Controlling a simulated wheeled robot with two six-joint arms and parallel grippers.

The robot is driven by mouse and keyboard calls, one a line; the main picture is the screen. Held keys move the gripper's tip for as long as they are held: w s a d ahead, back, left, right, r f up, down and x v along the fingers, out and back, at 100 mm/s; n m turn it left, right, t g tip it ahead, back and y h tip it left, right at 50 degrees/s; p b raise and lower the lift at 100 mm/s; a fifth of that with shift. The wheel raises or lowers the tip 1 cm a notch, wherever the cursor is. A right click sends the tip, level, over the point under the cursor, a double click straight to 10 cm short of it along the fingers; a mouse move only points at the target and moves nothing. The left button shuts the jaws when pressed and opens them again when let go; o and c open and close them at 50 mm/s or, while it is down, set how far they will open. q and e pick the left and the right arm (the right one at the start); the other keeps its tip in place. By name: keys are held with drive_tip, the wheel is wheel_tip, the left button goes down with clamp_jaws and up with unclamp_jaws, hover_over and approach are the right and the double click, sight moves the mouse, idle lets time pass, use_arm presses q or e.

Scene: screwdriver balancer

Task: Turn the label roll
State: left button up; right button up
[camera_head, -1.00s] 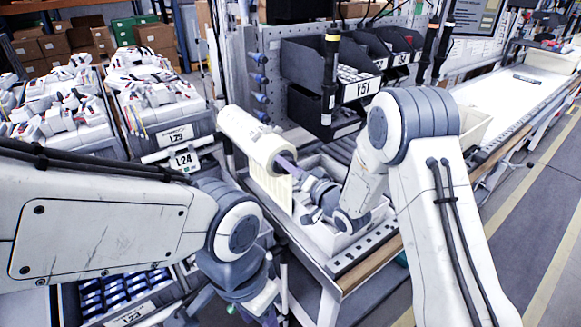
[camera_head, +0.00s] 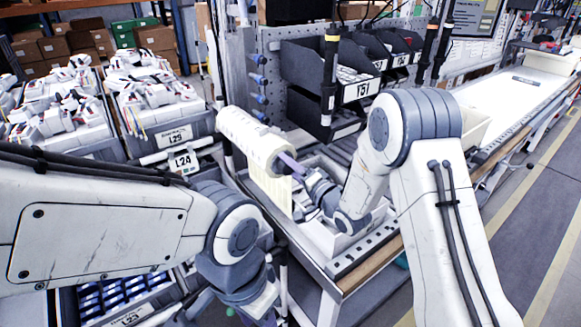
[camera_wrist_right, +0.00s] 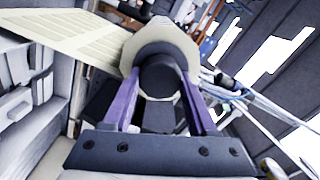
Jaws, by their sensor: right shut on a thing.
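The label roll (camera_head: 248,137) is a thick cream-white cylinder at the left of the white workbench in the head view. A strip of labels (camera_head: 271,186) hangs down from it. My right gripper (camera_head: 286,161) is at the roll's near end. In the right wrist view, its two purple fingers (camera_wrist_right: 160,78) are shut around the dark round core end (camera_wrist_right: 158,74) at the roll's centre. The pale roll face (camera_wrist_right: 160,38) shows behind the core, with the label strip (camera_wrist_right: 70,35) running off to the left. My left gripper (camera_head: 262,302) is low in the head view, its fingertips unclear.
A white tray (camera_head: 335,246) with parts lies under my right wrist on the bench. Black bins (camera_head: 330,75) stand behind. Grey crates (camera_head: 165,130) of white parts are at the left. A conveyor (camera_head: 500,100) runs off at the right.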

drive_tip(key=shift+w+d+m, duration=0.15)
drive_tip(key=shift+d+m, duration=0.05)
drive_tip(key=shift+m, duration=0.3)
idle(0.3)
drive_tip(key=o, duration=1.3)
drive_tip(key=shift+o, duration=0.3)
drive_tip(key=shift+a, duration=0.1)
drive_tip(key=b+v, duration=0.3)
drive_tip(key=v, duration=0.7)
drive_tip(key=shift+s, duration=0.25)
